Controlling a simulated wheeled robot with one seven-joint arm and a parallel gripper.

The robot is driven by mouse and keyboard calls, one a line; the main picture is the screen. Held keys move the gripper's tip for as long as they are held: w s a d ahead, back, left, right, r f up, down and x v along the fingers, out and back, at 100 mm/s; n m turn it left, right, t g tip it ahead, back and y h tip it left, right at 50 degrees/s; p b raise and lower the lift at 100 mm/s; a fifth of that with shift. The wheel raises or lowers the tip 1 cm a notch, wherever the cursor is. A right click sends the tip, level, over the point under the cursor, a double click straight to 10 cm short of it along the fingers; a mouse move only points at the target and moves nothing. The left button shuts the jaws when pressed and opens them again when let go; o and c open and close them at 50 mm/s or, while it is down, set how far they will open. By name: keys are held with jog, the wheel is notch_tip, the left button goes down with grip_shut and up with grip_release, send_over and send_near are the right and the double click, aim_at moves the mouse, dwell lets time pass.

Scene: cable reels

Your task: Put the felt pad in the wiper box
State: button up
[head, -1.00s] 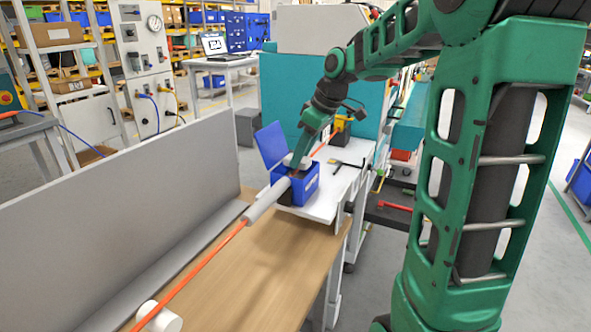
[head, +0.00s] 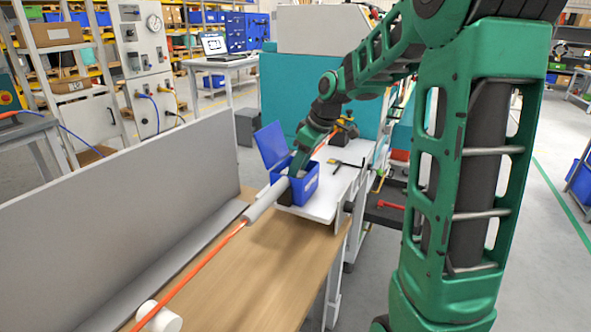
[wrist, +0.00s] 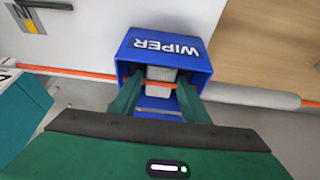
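The wiper box (head: 303,188) is a blue open box with its lid tipped up, on a white shelf at the end of the bench. In the wrist view the box (wrist: 165,45) shows its WIPER label. My gripper (head: 295,172) reaches down into it. In the wrist view its two green fingers (wrist: 160,88) stand on either side of the light grey felt pad (wrist: 161,75) and appear closed on it, inside the box. The orange cable (wrist: 158,84) crosses at the pad. In the head view the pad is hidden by the box and gripper.
The orange cable (head: 205,262) runs along the wooden bench (head: 262,270) through a grey tube (head: 265,200) towards the box. A tall grey panel (head: 120,215) stands at left. A dark hammer-like tool (head: 345,166) lies on the white shelf behind the box.

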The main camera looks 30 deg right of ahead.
jog(key=v, duration=1.2)
jog(key=s+f+m+g, duration=0.1)
jog(key=s+f+m, duration=0.3)
jog(key=s, duration=0.6)
jog(key=s+f+m+g+h, duration=0.1)
jog(key=s+f+m, duration=0.3)
jog(key=s, duration=0.6)
jog(key=s+f+m+g+h, duration=0.1)
jog(key=s+f+m, duration=0.4)
jog(key=s, duration=0.5)
jog(key=shift+f+g, duration=0.4)
jog(key=shift+f, duration=0.6)
jog(key=shift+a, duration=0.15)
